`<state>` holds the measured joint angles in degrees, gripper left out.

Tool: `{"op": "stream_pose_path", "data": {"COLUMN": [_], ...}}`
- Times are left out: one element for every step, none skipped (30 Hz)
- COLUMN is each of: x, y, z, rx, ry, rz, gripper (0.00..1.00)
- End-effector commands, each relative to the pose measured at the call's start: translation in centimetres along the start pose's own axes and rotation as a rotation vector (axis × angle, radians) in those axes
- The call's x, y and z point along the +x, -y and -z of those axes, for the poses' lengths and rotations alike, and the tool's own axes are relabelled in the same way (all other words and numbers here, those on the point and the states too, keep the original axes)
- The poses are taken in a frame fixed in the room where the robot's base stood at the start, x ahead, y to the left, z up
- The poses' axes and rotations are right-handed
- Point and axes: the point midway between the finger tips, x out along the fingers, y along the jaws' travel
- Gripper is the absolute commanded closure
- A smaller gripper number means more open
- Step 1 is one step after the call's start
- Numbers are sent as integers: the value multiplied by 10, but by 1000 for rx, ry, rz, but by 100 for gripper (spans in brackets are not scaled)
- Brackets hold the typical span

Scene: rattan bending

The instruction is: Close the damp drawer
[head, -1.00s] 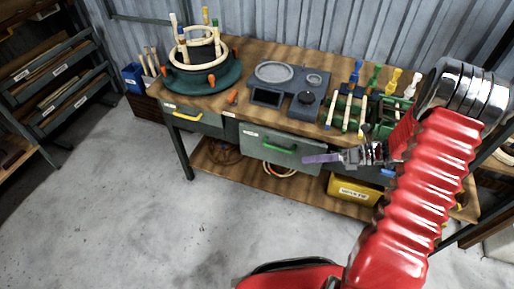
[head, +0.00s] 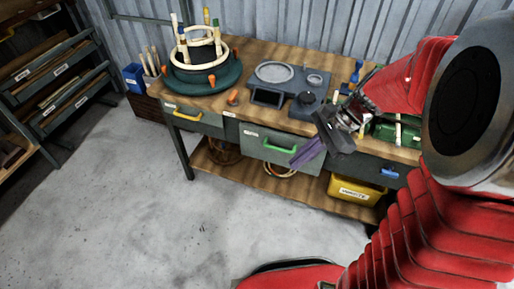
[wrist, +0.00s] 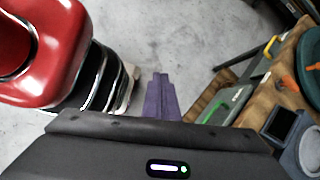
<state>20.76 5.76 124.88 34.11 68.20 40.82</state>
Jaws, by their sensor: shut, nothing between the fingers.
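The workbench front has a drawer with a yellow handle (head: 187,116), a grey-green drawer with a green handle (head: 279,148), and one with a blue handle (head: 390,173). Their labels are too small to read, so I cannot tell which is marked damp. The green-handled drawer front seems to stand out a little from its neighbours; it also shows in the wrist view (wrist: 224,108). My gripper (head: 306,154) has purple fingers, shut and empty, in front of this drawer's right part. In the wrist view the fingers (wrist: 161,98) point over bare floor, left of the drawer, apparently not touching it.
The bench top (head: 240,75) holds a round green bending jig (head: 203,78), a grey device (head: 290,88) and a green rack (head: 400,130). A yellow bin (head: 355,190) stands on the lower shelf. Open floor (head: 200,230) lies before the bench.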

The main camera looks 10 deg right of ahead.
Motion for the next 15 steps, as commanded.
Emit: {"op": "stream_pose_path", "data": {"x": [-4,-6,-8,-10,-12,-15,-17,-19,-21,-23,-25,-28,-30,-32,-35], "y": [-4,-7,-10,-13,-15,-19,-21,-24,-27,-30,-32,-35,-38,-40,-43], "z": [-7,-10,-14,-17,-20,-23,-26,-28,-31,-34,-36,-39,-41,-43,-46], "rx": [-60,-98,-146,-183,-219,-268,-305,-341,-389,-427,-462,-511,-548,-584,-632], "ry": [-32,-52,-78,-98,-117,-143,-162,-183,-208,-227,-246,-273,-292,-312,-338], "rz": [0,-3,-4,-6,-8,-11,-13,-15,-18,-21,-23,-27,-29,-33,-36], "gripper": [100,100,100,100,100,100,100,100,100,100,100,100,100,100,100]}}
